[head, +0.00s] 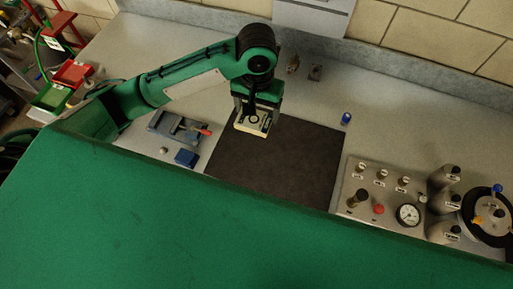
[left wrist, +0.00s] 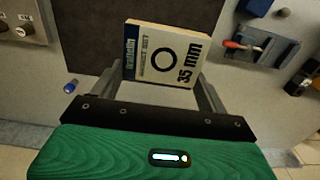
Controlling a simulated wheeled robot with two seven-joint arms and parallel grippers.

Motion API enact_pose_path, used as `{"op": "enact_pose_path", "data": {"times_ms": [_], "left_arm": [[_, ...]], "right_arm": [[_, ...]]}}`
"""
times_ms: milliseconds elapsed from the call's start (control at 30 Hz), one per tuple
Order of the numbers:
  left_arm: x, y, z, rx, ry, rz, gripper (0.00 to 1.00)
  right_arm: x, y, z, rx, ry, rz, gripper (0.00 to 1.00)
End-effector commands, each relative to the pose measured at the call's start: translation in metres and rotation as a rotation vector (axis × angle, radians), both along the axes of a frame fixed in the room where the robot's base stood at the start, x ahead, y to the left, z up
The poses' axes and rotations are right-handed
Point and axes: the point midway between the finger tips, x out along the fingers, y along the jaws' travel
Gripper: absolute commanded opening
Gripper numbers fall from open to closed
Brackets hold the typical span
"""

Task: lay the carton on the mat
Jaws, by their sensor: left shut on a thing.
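The carton (left wrist: 161,54) is a small cream box with a dark blue band, a black ring mark and "35 mm" on it. My left gripper (left wrist: 158,75) is shut on it, with a finger at each side. In the head view the carton (head: 252,124) hangs under the left gripper (head: 255,108), over the upper left part of the dark brown mat (head: 275,165). It seems to be above the mat; the exact gap cannot be told. The mat (left wrist: 185,12) also shows behind the carton in the left wrist view. My right gripper is not in view.
A grey-blue vise-like tool (head: 172,127) with a red handle and a blue block (head: 186,158) lie left of the mat. A gauge panel (head: 380,195) and grey cylinders (head: 443,205) stand right. A blue-capped item (head: 346,118) is at the mat's upper right corner.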

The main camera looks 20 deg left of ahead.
Motion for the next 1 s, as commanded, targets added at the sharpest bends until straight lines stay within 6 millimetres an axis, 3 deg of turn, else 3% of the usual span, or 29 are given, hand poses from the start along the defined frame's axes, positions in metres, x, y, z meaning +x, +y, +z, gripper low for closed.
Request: {"op": "enact_pose_path", "data": {"times_ms": [67,167,433,700,1000], "left_arm": [[0.000,-0.004,0.007,0.000,0.002,-0.001,0.54],[-0.001,-0.005,0.000,0.001,0.004,0.000,0.54],[-0.001,-0.004,-0.065,0.003,0.005,0.001,0.54],[-0.001,-0.004,-0.132,0.002,0.002,-0.001,0.54],[-0.001,-0.005,-0.165,0.002,0.002,-0.002,0.54]], "right_arm": [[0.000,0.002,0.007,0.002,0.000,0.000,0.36],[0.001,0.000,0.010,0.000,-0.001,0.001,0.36],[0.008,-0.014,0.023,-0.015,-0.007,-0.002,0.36],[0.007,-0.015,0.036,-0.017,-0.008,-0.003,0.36],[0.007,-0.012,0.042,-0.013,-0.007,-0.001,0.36]]}}
